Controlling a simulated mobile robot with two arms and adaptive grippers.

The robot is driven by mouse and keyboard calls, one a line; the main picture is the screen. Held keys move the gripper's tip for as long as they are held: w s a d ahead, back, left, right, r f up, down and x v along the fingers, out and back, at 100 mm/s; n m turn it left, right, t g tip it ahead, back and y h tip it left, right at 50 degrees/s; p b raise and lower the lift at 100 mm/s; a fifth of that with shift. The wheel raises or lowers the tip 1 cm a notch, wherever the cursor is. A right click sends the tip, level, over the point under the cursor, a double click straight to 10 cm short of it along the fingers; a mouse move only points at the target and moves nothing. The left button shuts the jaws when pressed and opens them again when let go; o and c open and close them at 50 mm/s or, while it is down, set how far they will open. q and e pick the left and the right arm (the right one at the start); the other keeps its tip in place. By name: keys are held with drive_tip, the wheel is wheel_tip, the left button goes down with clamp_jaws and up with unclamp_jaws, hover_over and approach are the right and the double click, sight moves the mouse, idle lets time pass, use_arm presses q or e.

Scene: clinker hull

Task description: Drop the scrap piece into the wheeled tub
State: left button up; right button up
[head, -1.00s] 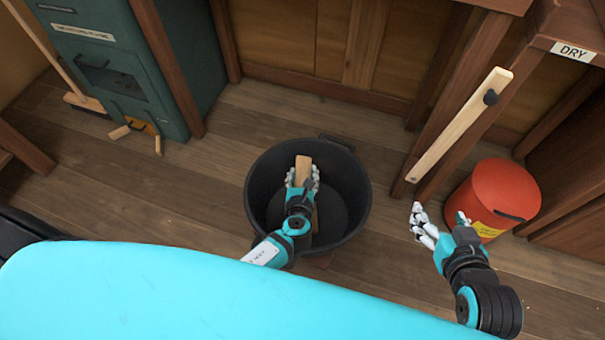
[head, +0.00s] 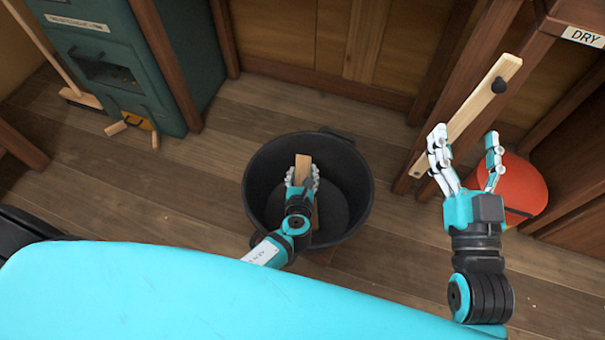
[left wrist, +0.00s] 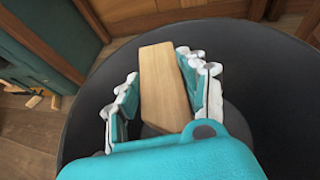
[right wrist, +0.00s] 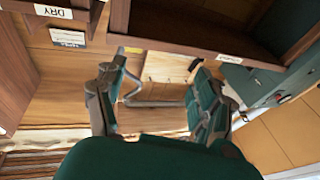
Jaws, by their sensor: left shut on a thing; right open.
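The scrap piece (head: 302,168) is a light wooden block. My left gripper (head: 302,182) is shut on it and holds it over the black wheeled tub (head: 262,160). In the left wrist view the block (left wrist: 164,85) stands between the fingers, with the dark tub (left wrist: 265,75) around and below it. The tub's wheels are not visible. My right gripper (head: 465,158) is open and empty, raised to the right of the tub, in front of a wooden bar. Its spread fingers (right wrist: 155,100) also show in the right wrist view.
A red bin (head: 525,185) stands at the right, partly behind my right gripper. The pale wooden bar (head: 470,115) slants on a post. A green cabinet (head: 110,60) stands at the left, with small wood offcuts (head: 116,128) by it. The floor left of the tub is clear.

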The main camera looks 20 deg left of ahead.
use_arm(q)
wheel_tip(320, 180, down, 2)
drive_tip(key=shift+b, duration=0.95)
use_arm(e)
drive_tip(key=s+r+t+y, duration=0.2)
drive_tip(key=s+r+t, duration=0.2)
drive_tip(key=r+t, duration=0.2)
drive_tip(key=shift+s+r, duration=0.4)
drive_tip(key=shift+r, duration=0.8)
use_arm(q)
drive_tip(key=o, duration=1.3)
drive_tip(key=v, duration=1.2)
drive_tip(key=shift+f, duration=0.1)
